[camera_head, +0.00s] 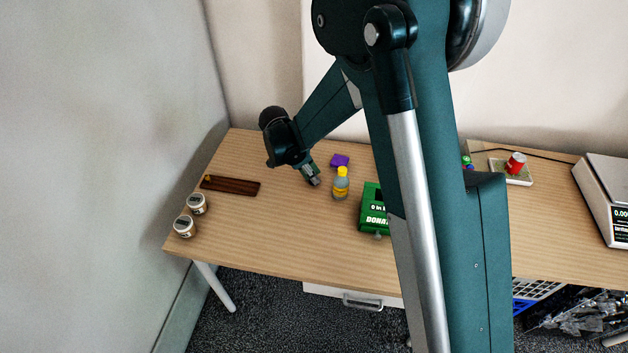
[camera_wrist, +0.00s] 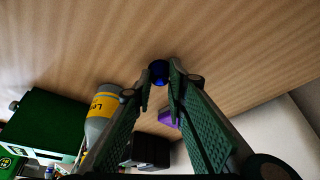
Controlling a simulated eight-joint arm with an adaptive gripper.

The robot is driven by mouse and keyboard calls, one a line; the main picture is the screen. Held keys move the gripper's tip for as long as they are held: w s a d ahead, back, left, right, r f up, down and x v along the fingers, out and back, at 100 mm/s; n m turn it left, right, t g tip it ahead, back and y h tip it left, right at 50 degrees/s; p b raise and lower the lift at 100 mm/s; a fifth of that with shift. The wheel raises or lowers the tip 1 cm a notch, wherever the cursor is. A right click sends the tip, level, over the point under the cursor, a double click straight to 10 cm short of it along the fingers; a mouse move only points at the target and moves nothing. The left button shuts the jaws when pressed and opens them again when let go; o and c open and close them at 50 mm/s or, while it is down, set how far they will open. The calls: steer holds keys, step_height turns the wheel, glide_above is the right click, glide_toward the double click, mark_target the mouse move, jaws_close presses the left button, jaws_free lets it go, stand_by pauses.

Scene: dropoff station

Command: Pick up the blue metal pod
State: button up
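The blue metal pod (camera_wrist: 158,71) is small, round, dark and shiny. In the wrist view it sits between the tips of my gripper (camera_wrist: 161,82), and the gap there is about as wide as the pod. I cannot tell whether both fingers press on it. The pod cannot be made out in the head view.
A purple block (camera_head: 340,160) lies behind the bottle. A green donation box (camera_head: 372,211) stands to the right. A dark wooden tray (camera_head: 231,186) and two jars (camera_head: 190,216) are at the left. A red can (camera_head: 515,163) and a scale (camera_head: 608,205) are far right.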

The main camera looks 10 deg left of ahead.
steer(key=shift+r, duration=0.15)
step_height(320, 180, up, 10)
steer(key=p, duration=0.2)
stand_by(0.6)
